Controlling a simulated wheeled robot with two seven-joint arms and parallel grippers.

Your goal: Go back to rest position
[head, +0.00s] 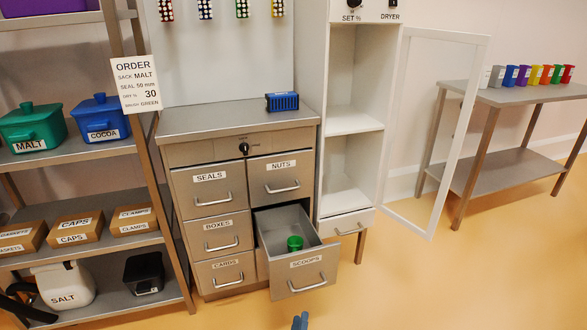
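My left gripper (38,304) is black and reaches in at the lower left edge, in front of the lower shelf by the white SALT container (66,285). Its fingers look spread apart with nothing between them.
The shelf rack at left holds a green MALT bin (35,127), a blue COCOA bin (98,118) and cardboard boxes. A white-framed dryer door (437,130) stands open at right. A table (530,93) with colored cups is beyond. The floor at lower right is clear.

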